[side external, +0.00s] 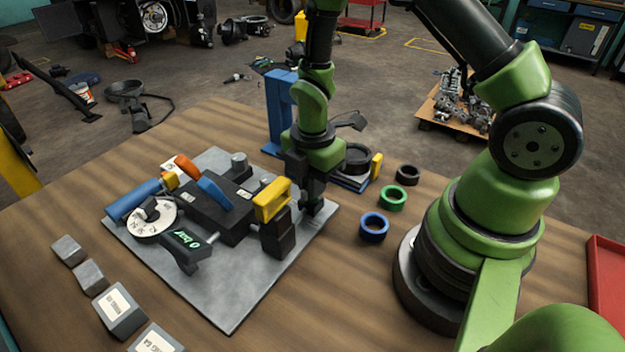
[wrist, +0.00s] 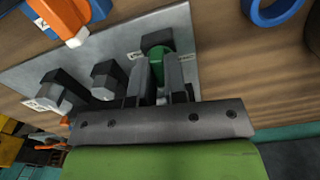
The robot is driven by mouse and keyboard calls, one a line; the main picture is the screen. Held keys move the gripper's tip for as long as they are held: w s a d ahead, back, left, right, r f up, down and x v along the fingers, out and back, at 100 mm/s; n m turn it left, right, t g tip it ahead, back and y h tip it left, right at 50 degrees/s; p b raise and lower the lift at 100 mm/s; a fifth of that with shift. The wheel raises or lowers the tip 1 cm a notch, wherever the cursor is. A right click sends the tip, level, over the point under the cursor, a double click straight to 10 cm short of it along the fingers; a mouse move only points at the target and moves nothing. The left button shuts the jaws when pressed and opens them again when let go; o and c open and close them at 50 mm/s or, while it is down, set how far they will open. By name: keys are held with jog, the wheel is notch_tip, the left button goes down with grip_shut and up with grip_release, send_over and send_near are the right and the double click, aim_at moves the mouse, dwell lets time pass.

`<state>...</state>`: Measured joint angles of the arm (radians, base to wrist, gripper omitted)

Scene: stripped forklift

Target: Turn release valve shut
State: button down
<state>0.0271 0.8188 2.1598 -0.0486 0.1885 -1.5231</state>
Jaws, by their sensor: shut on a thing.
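A green knob (wrist: 156,65) on a dark block stands at the edge of the grey metal plate (wrist: 185,40). It looks like the release valve, but its small label cannot be read in full. My gripper (wrist: 158,68) points down at it, with one finger on each side, shut on the knob. In the side external view my gripper (side external: 313,208) is low at the plate's right corner, behind the yellow handle (side external: 271,200). The knob is hidden there by the fingers. A display (side external: 187,240) at the front of the plate (side external: 232,310) reads 0 bar in green.
On the plate are a white dial (side external: 152,218), a blue lever (side external: 213,192) and an orange lever (side external: 187,167). A blue upright (side external: 280,112) stands behind. Blue (side external: 374,226), green (side external: 392,198) and black (side external: 407,175) rings lie right of the plate. Several grey blocks lie at left.

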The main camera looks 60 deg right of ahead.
jog(key=m, duration=0.8)
jog(key=shift+a, duration=0.1)
jog(key=m, duration=0.3)
jog(key=shift+s+m, duration=0.1)
jog(key=shift+m, duration=0.2)
jog(key=shift+a+m, duration=0.1)
jog(key=shift+m, duration=1.8)
jog(key=c, duration=1.2)
grip_release()
jog(key=shift+o, duration=0.2)
jog(key=shift+r, duration=0.1)
